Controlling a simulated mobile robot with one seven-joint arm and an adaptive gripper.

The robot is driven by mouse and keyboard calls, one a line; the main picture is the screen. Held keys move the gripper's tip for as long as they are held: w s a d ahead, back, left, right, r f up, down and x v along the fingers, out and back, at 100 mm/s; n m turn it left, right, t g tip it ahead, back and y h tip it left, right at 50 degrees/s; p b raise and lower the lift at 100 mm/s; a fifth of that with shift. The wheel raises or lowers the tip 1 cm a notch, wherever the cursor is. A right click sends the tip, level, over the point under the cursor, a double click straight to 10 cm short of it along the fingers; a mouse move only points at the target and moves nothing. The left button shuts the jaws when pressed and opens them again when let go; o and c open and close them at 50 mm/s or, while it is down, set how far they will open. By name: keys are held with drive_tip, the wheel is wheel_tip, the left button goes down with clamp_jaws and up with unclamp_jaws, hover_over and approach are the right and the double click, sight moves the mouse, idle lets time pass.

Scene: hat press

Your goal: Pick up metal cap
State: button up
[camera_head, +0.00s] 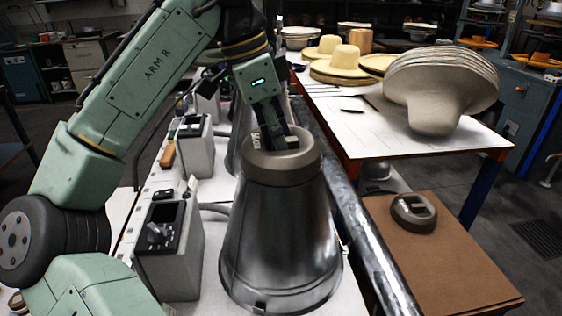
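A tall grey metal cone (282,235) stands on the white bench in the middle. A thick grey-beige ring-shaped cap (293,167) sits on its top. My gripper (276,143) points down at the cap, with its fingers at the opening in the top. The fingers are dark and overlap the cap's inner part, so I cannot tell whether they are open or closed on it. A second, similar oval cap (413,212) with a crossbar in its opening lies on the brown board to the right, away from my gripper.
Grey control boxes (168,250) stand left of the cone. A metal pipe (352,215) runs close along its right side. The white table (372,133) behind holds stacked felt hat bodies (440,85) and straw hats (342,62). The brown board (450,265) is mostly clear.

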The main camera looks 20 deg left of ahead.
clamp_jaws()
idle(0.3)
idle(0.7)
